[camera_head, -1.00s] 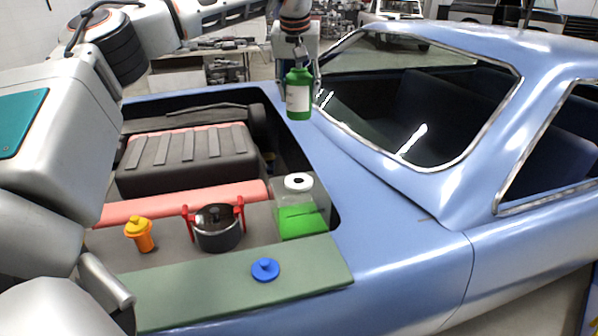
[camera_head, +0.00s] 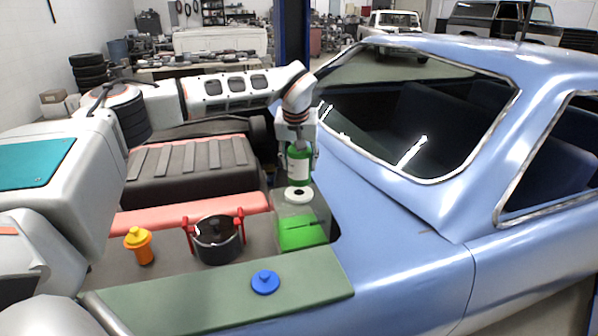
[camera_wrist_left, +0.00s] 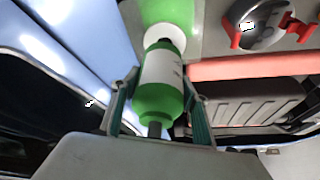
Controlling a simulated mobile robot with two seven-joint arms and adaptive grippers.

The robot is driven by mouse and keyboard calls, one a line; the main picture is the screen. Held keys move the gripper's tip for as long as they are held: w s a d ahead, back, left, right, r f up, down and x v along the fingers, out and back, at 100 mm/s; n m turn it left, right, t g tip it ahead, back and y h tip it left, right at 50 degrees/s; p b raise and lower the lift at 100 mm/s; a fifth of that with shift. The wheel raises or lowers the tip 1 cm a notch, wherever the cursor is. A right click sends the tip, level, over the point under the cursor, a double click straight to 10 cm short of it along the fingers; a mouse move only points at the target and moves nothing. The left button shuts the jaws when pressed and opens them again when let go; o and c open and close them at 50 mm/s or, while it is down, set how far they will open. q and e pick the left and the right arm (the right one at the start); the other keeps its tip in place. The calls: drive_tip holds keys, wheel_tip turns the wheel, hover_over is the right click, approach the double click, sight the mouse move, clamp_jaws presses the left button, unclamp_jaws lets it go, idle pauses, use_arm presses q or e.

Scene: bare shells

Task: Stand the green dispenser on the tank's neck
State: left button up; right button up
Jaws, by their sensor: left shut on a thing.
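The green dispenser (camera_head: 299,166), a bottle with a pale label, is upright in my left gripper (camera_head: 299,150), which is shut on it. In the left wrist view the dispenser (camera_wrist_left: 161,85) sits between the fingers of the left gripper (camera_wrist_left: 158,105). The tank (camera_head: 301,228) is a clear box with green contents, standing in the car's bed. Its white neck (camera_head: 298,194) is just below the dispenser. In the left wrist view the white neck (camera_wrist_left: 165,36) shows beyond the dispenser's lower end. Whether they touch I cannot tell. My right gripper is not in view.
A dark pot (camera_head: 217,240) with red handles stands left of the tank, and an orange shaker (camera_head: 138,245) further left. A blue lid (camera_head: 265,282) lies on the green board (camera_head: 200,300) in front. The blue car body (camera_head: 400,230) borders the right side.

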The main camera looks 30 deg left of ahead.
sight(299, 172)
use_arm(q)
wheel_tip(299, 172, down, 3)
drive_tip(key=shift+r, duration=0.15)
drive_tip(key=shift+w+f, duration=0.1)
drive_tip(key=shift+f, duration=0.2)
drive_tip(key=o, duration=1.5)
drive_tip(key=shift+f, duration=0.15)
